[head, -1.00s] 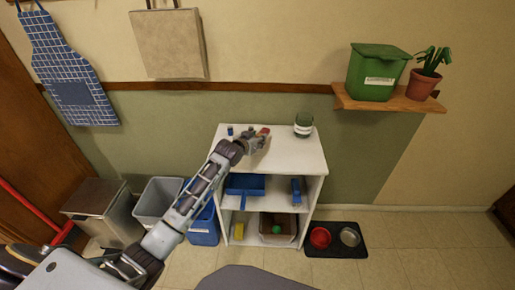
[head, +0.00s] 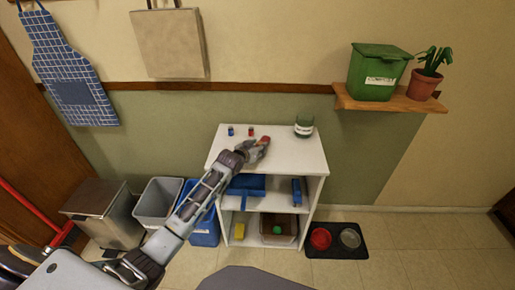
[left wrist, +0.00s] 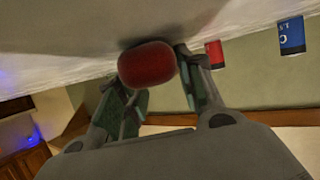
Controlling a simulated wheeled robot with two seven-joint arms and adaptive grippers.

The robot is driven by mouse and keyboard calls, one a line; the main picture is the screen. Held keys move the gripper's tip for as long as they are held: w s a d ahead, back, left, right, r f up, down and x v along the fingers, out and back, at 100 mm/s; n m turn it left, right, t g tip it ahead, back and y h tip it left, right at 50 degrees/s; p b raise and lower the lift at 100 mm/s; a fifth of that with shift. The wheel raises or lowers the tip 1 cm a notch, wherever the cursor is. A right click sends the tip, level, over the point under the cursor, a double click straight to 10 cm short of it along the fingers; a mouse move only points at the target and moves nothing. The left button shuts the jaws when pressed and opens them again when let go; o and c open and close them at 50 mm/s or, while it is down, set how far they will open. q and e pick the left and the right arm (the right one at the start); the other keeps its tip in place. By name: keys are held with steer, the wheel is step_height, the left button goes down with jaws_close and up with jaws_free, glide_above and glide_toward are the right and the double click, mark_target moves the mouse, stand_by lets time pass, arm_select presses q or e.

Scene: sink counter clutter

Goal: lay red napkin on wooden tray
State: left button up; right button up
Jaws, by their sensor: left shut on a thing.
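The red thing looks smooth and solid, not like a folded cloth. In the left wrist view it appears close to the white surface; I cannot tell whether it touches. I can make out no napkin and no wooden tray. My right gripper is not in view.
The top's right front is clear.

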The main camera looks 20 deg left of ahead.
arm_select(q)
steer(key=shift+f, duration=0.1)
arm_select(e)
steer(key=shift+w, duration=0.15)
arm_select(q)
steer(key=o, duration=0.7)
steer(key=shift+c, duration=0.2)
steer(key=o, duration=0.3)
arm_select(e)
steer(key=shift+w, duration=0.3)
arm_select(q)
steer(key=shift+o, duration=0.2)
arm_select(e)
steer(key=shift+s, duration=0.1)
